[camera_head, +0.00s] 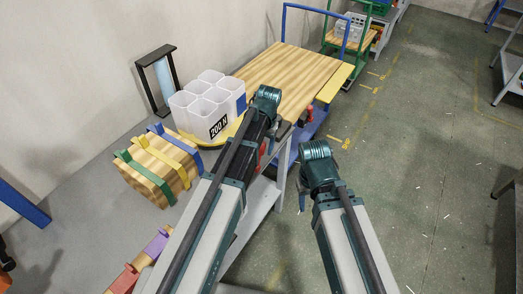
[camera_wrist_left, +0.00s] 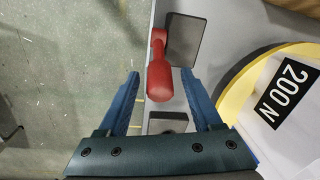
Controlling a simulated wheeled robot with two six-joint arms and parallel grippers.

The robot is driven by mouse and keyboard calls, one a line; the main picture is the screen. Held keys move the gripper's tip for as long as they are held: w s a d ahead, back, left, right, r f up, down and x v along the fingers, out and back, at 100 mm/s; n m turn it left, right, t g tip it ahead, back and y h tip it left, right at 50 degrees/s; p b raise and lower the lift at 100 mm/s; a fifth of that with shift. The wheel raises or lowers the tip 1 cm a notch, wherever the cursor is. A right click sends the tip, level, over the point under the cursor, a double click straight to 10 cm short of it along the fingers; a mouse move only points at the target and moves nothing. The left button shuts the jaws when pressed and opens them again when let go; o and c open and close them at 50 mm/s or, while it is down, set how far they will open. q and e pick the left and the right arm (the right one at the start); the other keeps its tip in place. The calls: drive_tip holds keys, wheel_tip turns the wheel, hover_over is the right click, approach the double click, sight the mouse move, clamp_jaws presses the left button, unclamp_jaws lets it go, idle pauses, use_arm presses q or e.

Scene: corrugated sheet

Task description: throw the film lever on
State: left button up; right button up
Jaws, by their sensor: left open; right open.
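The red lever (camera_wrist_left: 160,78) is a rounded handle beside a dark square block (camera_wrist_left: 186,40) on a grey surface. In the left wrist view, the open fingers of my left gripper (camera_wrist_left: 160,76) stand one on each side of the handle, with gaps showing. Whether the fingers are at its height I cannot tell. In the head view a bit of red (camera_head: 263,149) shows beside my left arm, which hides most of that spot. My right gripper (camera_head: 302,198) is open and hangs over the floor, apart from the bench.
A white multi-cell bin marked 200 N (camera_head: 219,127) stands on a yellow round plate (camera_wrist_left: 232,91) close by. A strapped wooden block (camera_head: 152,178) and a black frame with a pale blue roll (camera_head: 163,80) are left. A wooden-topped cart (camera_head: 290,72) stands behind.

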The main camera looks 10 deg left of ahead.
use_arm(q)
clamp_jaws()
idle(0.3)
idle(1.1)
